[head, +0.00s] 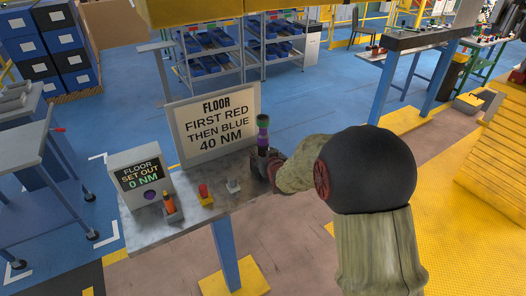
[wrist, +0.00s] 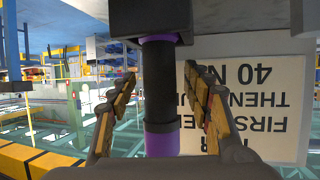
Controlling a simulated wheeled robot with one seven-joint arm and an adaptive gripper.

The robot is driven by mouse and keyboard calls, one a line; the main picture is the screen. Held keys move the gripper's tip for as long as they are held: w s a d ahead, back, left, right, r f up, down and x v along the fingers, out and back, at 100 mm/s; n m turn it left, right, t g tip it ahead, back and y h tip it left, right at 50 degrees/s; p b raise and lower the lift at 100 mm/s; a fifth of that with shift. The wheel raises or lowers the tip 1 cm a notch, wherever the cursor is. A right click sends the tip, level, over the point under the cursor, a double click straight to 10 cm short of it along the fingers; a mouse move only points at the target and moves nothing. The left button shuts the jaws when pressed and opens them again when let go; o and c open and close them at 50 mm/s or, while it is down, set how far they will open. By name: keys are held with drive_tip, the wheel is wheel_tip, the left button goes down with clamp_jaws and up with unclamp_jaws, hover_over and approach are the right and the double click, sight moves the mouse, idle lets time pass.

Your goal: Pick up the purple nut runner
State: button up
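The purple nut runner (head: 263,134) stands upright on the grey bench, in front of the sign's right edge, with a purple and black body and a greenish part near its top. In the wrist view, which shows the sign upside down, its dark shaft with purple bands (wrist: 160,90) runs between my fingers. My gripper (head: 268,165) is at the tool's lower part in the head view. In the wrist view my gripper (wrist: 160,78) is open around the shaft, with narrow gaps on both sides at the fingertips. The tool's foot is mostly hidden by my gripper.
The sign (head: 216,122) reads "FLOOR FIRST RED THEN BLUE 40 NM". On the bench (head: 150,231) stand a display box (head: 140,178) reading "0 NM", an orange-handled tool (head: 169,204), a red button on a yellow base (head: 205,195) and a small grey piece (head: 233,186).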

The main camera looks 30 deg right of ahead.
drive_tip(key=shift+c, duration=1.2)
clamp_jaws()
drive_tip(key=shift+w+r, duration=0.1)
drive_tip(key=shift+r, duration=0.1)
